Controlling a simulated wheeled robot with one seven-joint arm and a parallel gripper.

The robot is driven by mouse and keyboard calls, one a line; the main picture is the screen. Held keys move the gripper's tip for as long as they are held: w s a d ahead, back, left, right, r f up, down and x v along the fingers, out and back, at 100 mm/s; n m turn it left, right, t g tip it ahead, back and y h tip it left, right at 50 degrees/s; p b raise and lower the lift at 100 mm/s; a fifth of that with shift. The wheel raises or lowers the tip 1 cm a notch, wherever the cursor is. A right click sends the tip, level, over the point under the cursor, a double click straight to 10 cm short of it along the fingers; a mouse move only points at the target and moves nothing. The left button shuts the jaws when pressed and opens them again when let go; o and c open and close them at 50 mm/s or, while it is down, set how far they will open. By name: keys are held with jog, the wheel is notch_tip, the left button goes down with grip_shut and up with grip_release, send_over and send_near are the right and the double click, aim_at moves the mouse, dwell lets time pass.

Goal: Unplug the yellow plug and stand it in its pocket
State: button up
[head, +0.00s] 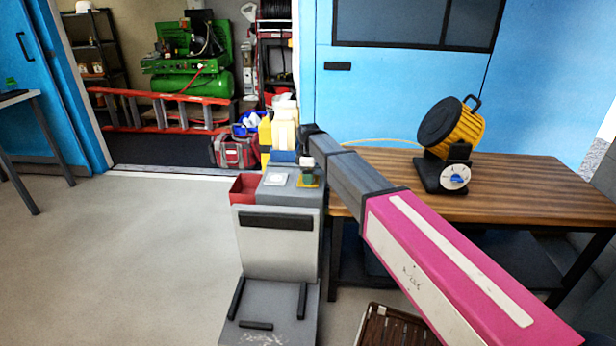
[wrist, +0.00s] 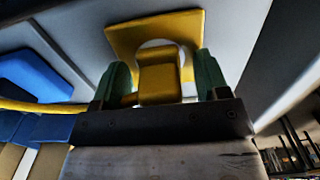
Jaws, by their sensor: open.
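The yellow plug (wrist: 158,85) is a blocky piece between the two green fingers of my gripper (wrist: 162,80) in the wrist view. The gripper is open, with a clear gap on the plug's right side; the left finger is very close to it. Behind the plug is a square yellow surround (wrist: 122,38) with a pale round middle; I cannot tell how deep the plug sits in it. A yellow cable (wrist: 42,106) runs off to the left. I cannot make out the pocket.
The grey cart (head: 277,240) has a red bin (head: 243,188) at its left and a white round piece (head: 278,179) on top. Yellow and blue containers (head: 284,125) stand behind. A wooden table (head: 520,205) at right carries a yellow-black drum device (head: 452,128).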

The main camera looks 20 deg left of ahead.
dwell(0.9)
grip_shut()
jog(key=shift+r, duration=3.05)
jog(key=shift+r, duration=0.1)
jog(key=shift+r, duration=1.35)
